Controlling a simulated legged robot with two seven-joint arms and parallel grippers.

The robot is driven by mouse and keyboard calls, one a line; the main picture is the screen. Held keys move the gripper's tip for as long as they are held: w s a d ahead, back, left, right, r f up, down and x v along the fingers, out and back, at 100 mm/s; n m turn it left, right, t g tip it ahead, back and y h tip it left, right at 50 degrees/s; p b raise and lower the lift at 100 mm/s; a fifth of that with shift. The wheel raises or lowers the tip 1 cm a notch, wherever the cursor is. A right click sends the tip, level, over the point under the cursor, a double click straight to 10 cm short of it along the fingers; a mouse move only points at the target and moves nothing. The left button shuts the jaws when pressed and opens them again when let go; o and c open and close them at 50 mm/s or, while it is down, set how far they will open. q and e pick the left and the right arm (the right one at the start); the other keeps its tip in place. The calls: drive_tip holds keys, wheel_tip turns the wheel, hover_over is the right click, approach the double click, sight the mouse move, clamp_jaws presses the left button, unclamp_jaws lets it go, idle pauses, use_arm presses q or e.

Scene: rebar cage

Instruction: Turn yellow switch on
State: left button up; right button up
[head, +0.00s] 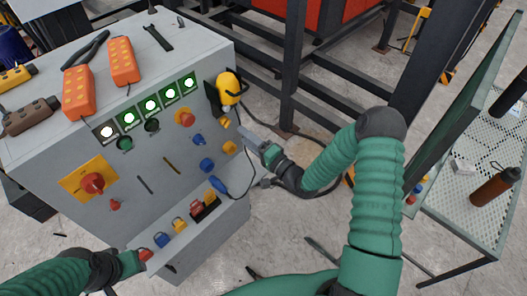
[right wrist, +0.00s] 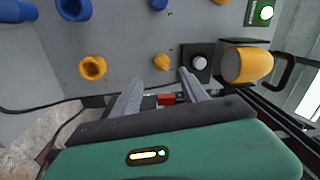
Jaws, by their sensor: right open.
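The small yellow switch (head: 226,122) is on the right part of the grey cabinet's front panel. In the right wrist view the yellow switch (right wrist: 162,62) shows just beyond the fingertips, between their lines. My right gripper (head: 242,130) is open and empty, close in front of the panel beside the switch. Its two grey fingers (right wrist: 158,82) are spread apart in the right wrist view, with no visible contact on the switch. My left gripper (head: 132,263) is low at the left near the cabinet's base; its fingers cannot be made out.
A yellow-and-black device (head: 229,87) juts from the panel above the switch. A yellow round socket (head: 229,147) and blue sockets (head: 207,164) are below. Orange remotes (head: 78,91) lie on the cabinet top. A mesh table (head: 455,205) stands at right.

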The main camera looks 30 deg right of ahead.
drive_tip(key=v, duration=0.9)
drive_tip(key=shift+b, duration=0.35)
drive_tip(key=shift+s+d+f, duration=0.1)
drive_tip(key=shift+f, duration=0.1)
wheel_tip(320, 180, down, 5)
drive_tip(key=s+n+g+h, duration=0.2)
drive_tip(key=n+g+h, duration=0.3)
drive_tip(key=n+g, duration=0.35)
drive_tip(key=s+a+r+n+g, duration=0.1)
drive_tip(key=s+a+r+g, duration=0.1)
drive_tip(key=s, duration=0.5)
drive_tip(key=s+a+r+n+g+h, duration=0.1)
drive_tip(key=s+a+r+n+g, duration=0.1)
drive_tip(key=s, duration=0.5)
drive_tip(key=shift+a+r+g, duration=0.15)
drive_tip(key=shift+a+g, duration=0.7)
drive_tip(key=shift+g, duration=0.3)
